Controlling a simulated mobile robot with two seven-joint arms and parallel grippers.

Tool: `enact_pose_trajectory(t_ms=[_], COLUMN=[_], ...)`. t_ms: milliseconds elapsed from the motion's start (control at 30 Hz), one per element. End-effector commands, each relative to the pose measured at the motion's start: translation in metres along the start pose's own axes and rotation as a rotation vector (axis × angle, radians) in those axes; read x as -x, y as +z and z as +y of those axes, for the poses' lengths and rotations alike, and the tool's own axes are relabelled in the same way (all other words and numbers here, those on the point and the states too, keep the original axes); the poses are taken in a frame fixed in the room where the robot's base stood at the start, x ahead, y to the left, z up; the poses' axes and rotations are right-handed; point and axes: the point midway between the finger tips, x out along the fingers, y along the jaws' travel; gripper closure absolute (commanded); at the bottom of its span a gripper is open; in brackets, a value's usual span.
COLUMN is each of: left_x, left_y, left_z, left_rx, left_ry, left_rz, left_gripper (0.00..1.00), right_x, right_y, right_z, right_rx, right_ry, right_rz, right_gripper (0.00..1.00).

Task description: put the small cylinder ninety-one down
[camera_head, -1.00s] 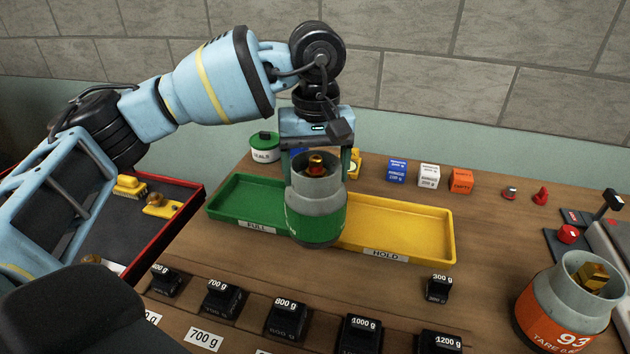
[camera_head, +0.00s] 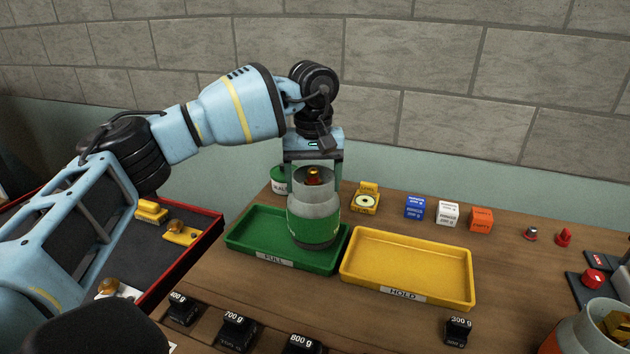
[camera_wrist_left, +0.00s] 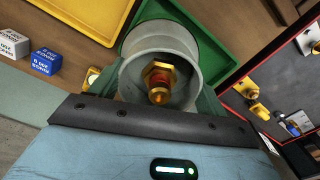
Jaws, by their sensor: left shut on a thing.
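The small cylinder (camera_head: 314,221) is grey with a green band and a brass valve in its collar; its number is not readable. My left gripper (camera_head: 314,183) is shut on its collar from above and holds it upright. The cylinder is over or in the right part of the green tray (camera_head: 253,222) labelled FULL; I cannot tell whether its base touches the tray floor. In the left wrist view the cylinder's grey collar (camera_wrist_left: 137,70) sits between the fingers, with the green tray behind. My right gripper is not in view.
An empty yellow HOLD tray (camera_head: 408,266) adjoins on the right. Black weights (camera_head: 235,328) stand in front. Blue, white and orange blocks (camera_head: 447,213) stand behind. An orange cylinder (camera_head: 590,325) is at the lower right. A red-edged dark tray (camera_head: 165,260) lies left.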

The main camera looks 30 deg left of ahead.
Motion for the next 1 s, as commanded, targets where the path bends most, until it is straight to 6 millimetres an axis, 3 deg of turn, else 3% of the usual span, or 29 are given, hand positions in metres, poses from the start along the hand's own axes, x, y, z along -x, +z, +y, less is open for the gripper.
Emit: enact_pose_trajectory(t_ms=[67,333,733,767,900,1000], left_x=[0.001,-0.029,-0.034,-0.037,-0.037,-0.037], left_y=[-0.005,-0.004,-0.004,-0.004,-0.004,-0.004], left_z=[-0.002,-0.002,-0.001,-0.002,-0.002,-0.002], left_rx=[0.001,0.001,0.001,0.001,0.001,0.001], left_ry=[0.004,0.005,0.005,0.001,0.001,0.0], left_rz=[0.005,0.005,0.004,0.001,0.001,0.001], left_gripper=[0.96,0.96,0.96,0.22,0.04,0.03], right_x=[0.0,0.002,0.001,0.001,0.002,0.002], right_y=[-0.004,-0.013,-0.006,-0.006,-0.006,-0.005], right_z=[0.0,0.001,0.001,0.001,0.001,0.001], right_rx=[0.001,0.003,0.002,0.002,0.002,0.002], right_ry=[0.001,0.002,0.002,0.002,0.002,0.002], right_rz=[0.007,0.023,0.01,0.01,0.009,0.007], right_gripper=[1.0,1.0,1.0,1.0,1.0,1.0])
